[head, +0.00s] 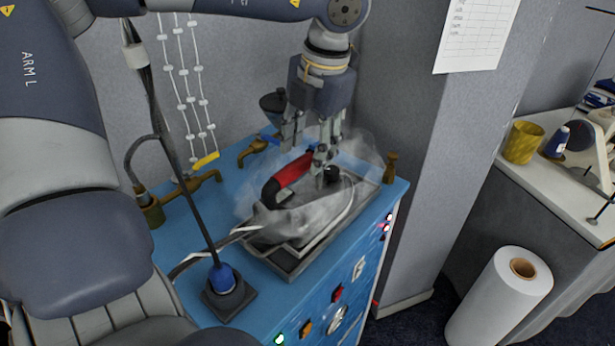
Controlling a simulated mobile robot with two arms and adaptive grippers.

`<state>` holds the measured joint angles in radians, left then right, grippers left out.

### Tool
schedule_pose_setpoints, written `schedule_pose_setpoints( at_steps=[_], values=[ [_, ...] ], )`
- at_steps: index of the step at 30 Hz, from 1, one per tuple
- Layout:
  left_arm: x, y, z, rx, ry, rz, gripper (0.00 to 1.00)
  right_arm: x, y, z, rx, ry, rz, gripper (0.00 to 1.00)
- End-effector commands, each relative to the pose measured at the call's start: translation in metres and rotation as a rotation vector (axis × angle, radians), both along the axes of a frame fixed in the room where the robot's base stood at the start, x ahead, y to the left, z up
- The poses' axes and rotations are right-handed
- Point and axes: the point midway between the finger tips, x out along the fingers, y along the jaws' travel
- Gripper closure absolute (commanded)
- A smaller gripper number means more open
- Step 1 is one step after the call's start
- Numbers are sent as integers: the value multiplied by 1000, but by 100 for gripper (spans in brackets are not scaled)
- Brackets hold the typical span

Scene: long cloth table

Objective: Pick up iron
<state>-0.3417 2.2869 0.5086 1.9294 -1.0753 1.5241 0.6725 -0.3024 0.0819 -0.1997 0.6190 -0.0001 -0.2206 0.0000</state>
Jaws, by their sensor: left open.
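The iron (290,182) has a red and black handle and rests on a grey metal tray (290,268) on top of a blue cabinet (228,178). Pale steam surrounds it and blurs its lower body. My left gripper (318,165) points down from above, at the right end of the handle. Its fingers are open and close around or beside the handle; contact cannot be told. A cable runs from the iron's left side toward the blue-based stand. My right gripper is not in view.
A black stand with a blue collar (222,278) and brass taps (205,180) stand on the cabinet's left part. A grey pillar (400,150) rises behind right. A white roll (498,300) stands on the floor. A white table (560,185) at right holds a yellow cup (522,142).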

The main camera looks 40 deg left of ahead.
Motion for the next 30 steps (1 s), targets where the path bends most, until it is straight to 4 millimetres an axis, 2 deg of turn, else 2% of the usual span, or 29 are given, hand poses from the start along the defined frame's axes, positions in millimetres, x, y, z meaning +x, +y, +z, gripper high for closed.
schedule_pose_setpoints(
  at_steps=[1,6,14,20,21,30],
  values=[
    [-3,0,-5,-3,7,-3,53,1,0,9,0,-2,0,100],
    [-2,5,-25,-2,1,1,53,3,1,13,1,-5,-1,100],
    [-2,5,-30,-1,-1,2,53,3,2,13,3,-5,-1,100],
    [-2,5,-29,0,-1,2,96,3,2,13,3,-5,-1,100],
    [-2,5,-29,0,-1,2,100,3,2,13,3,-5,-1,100],
    [0,6,-26,3,-8,2,100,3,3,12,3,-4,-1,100]
  ],
)
